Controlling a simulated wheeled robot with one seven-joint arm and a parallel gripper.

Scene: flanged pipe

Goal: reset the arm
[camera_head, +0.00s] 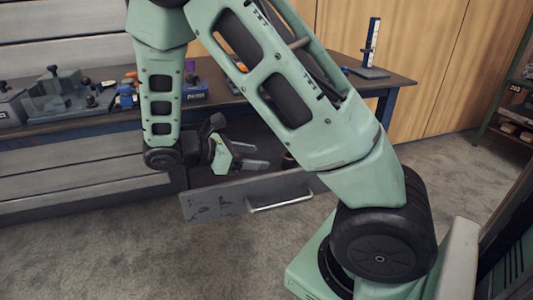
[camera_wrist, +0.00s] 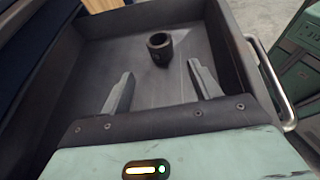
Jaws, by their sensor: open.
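My arm is folded above an open grey drawer, whose front panel (camera_head: 225,200) faces the room. My gripper (camera_head: 262,156) hangs over the drawer with its two fingers apart and nothing between them. In the wrist view, my gripper (camera_wrist: 160,80) points into the drawer (camera_wrist: 105,45). A short dark hollow cylinder (camera_wrist: 160,47) stands upright on the drawer floor, ahead of and apart from the fingertips. In the head view my arm hides part of the drawer.
A workbench (camera_head: 60,127) stands behind, with a grey vise-like fixture (camera_head: 65,95) and small parts at left. A height gauge (camera_head: 371,45) stands on its right end. The drawer handle (camera_head: 282,203) sticks out. A shelf (camera_head: 510,115) stands at far right. The floor in front is clear.

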